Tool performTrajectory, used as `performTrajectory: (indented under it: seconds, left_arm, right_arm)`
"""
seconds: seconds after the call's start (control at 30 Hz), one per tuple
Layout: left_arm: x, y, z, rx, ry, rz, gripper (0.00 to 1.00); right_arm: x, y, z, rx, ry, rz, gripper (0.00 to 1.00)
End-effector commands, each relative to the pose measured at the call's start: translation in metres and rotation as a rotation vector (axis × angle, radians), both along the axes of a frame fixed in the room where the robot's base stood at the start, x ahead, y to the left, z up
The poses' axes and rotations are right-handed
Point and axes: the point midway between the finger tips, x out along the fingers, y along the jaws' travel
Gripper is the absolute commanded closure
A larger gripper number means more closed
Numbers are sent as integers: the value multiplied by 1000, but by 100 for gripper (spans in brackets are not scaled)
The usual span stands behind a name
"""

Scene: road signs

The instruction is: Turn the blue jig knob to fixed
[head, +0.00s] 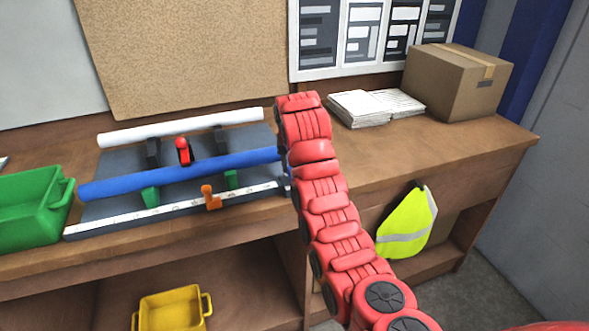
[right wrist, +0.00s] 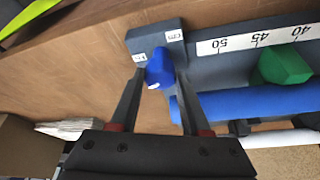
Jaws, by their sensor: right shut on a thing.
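The blue jig knob (right wrist: 160,69) sits at the end of the grey jig base (right wrist: 148,38) in the right wrist view. My right gripper (right wrist: 159,76) is shut on the knob, one finger on each side. Two small white labels are on the base by the knob, one above (right wrist: 175,36) and one to its left (right wrist: 139,57); I cannot read them surely. A small white mark shows on the knob. In the head view my red right arm covers the knob and most of the gripper at the jig's right end. My left gripper is not in view.
The jig holds a blue tube (head: 180,174) and a white tube (head: 180,128), with a ruler (head: 130,221), a red clamp (head: 184,151) and an orange stop (head: 210,198). A green bin (head: 32,205) stands left. Papers (head: 362,108) and a cardboard box (head: 455,85) stand right.

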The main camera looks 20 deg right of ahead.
Motion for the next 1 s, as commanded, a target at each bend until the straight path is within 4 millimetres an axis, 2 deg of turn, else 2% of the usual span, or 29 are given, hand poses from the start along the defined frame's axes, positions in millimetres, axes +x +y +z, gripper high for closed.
performTrajectory:
  seconds: [1.0]
  left_arm:
    - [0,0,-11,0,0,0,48]
  right_arm:
    - [0,1,-1,1,0,-137,100]
